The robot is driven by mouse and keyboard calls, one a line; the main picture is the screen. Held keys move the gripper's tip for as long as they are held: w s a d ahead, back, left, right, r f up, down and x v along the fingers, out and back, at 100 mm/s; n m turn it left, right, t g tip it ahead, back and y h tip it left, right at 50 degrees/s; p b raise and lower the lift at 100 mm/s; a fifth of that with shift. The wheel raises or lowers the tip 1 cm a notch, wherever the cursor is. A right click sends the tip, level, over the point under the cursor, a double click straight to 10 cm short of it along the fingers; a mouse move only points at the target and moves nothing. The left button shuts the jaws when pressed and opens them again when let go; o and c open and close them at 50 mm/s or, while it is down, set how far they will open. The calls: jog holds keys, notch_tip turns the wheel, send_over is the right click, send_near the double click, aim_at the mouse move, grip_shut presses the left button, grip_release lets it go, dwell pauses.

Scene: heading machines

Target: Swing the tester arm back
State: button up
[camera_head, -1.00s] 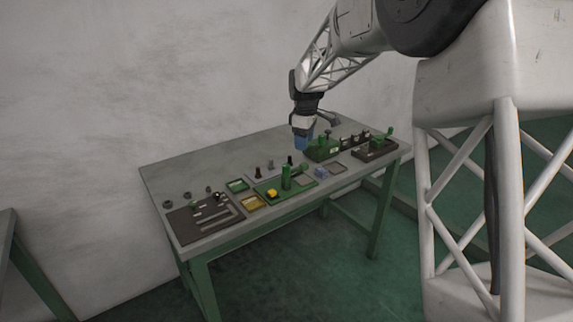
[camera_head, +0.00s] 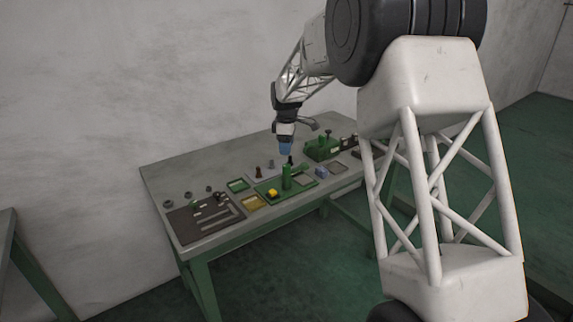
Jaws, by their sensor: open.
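A green fixture (camera_head: 287,178) stands near the middle of the table. It has a flat green base, an upright post and a short bar reaching right from the post; I take this bar to be the tester arm, but cannot tell for sure. A yellow piece (camera_head: 272,193) sits at the left of its base. My gripper (camera_head: 286,150), with blue fingers pointing down, is open above and just behind the post. A small dark-topped peg shows right below the fingertips. The gap between the fingers is too small to make out, and I see no object held.
A green box with a black knob (camera_head: 322,148) stands to the right. A dark slotted board (camera_head: 205,217) lies at the left front, beside green and yellow trays (camera_head: 254,202). A small blue item (camera_head: 321,172) lies right of the fixture.

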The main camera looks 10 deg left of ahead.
aim_at(286, 165)
jog(key=shift+f, duration=3.9)
grip_shut()
